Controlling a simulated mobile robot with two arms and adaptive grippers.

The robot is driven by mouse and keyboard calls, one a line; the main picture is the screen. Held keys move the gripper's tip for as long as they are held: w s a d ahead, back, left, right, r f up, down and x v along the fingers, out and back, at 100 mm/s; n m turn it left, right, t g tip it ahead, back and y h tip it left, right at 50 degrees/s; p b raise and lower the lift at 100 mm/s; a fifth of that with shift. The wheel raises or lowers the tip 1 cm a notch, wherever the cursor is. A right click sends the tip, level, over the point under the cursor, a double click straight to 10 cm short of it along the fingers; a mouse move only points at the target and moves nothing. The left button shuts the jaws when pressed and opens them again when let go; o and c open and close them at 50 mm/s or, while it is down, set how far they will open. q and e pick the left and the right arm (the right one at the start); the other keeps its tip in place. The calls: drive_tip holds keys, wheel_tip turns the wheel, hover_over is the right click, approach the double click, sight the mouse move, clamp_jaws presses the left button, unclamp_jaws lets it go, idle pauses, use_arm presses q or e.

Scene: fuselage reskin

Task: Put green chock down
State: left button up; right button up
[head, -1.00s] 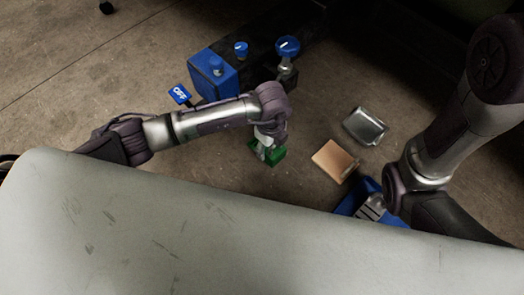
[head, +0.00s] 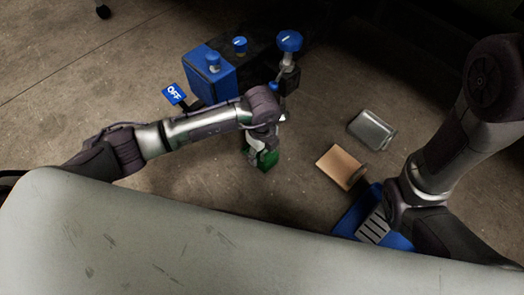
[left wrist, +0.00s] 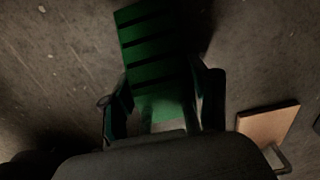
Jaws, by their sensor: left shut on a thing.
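The green chock (head: 266,158) is at my left gripper (head: 257,151) in the middle of the head view. In the left wrist view the green chock (left wrist: 150,50) shows its slotted face, stretching from between the two fingers (left wrist: 160,105) toward the top edge. The left gripper is shut on it. Whether the chock touches the floor I cannot tell. My right arm comes in at the right of the head view; its gripper is not visible.
A blue box with knobs (head: 211,78) and an OFF tag (head: 174,94) stand behind the left arm. A tan block (head: 341,166), a metal case (head: 371,130) and a blue slotted object (head: 374,229) lie to the right. Bare floor (head: 215,185) surrounds the chock.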

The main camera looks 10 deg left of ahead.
use_arm(q)
drive_tip(key=o, duration=1.4)
drive_tip(key=shift+f, duration=0.1)
drive_tip(key=shift+o, duration=0.2)
wheel_tip(320, 180, up, 12)
drive_tip(key=p, duration=0.8)
drive_tip(key=shift+d+r, duration=0.1)
drive_tip(key=shift+r, duration=0.1)
